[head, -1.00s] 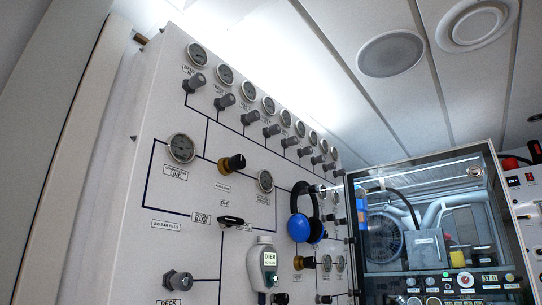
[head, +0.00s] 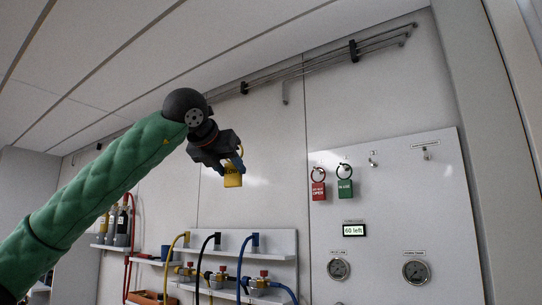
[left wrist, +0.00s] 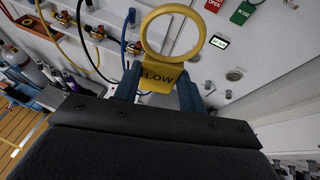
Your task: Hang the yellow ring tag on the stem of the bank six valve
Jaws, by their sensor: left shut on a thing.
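The yellow ring tag (head: 233,180) is held by my left gripper (head: 230,164), high in front of the white wall. In the left wrist view the tag (left wrist: 160,76) sits between the two blue fingers, its plate reading "LOW", with the round ring standing up beyond the fingertips. The left gripper (left wrist: 160,88) is shut on the plate part; the ring is free and empty. The bank six valve and its stem are not in view now. My right gripper is not in view.
A white board (head: 395,215) holds a red tag (head: 318,190) and a green tag (head: 345,188) on hooks, with bare hooks to their right. Below are a "60 left" display (head: 354,230) and two gauges. A shelf (head: 225,257) with hoses and brass fittings stands lower left.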

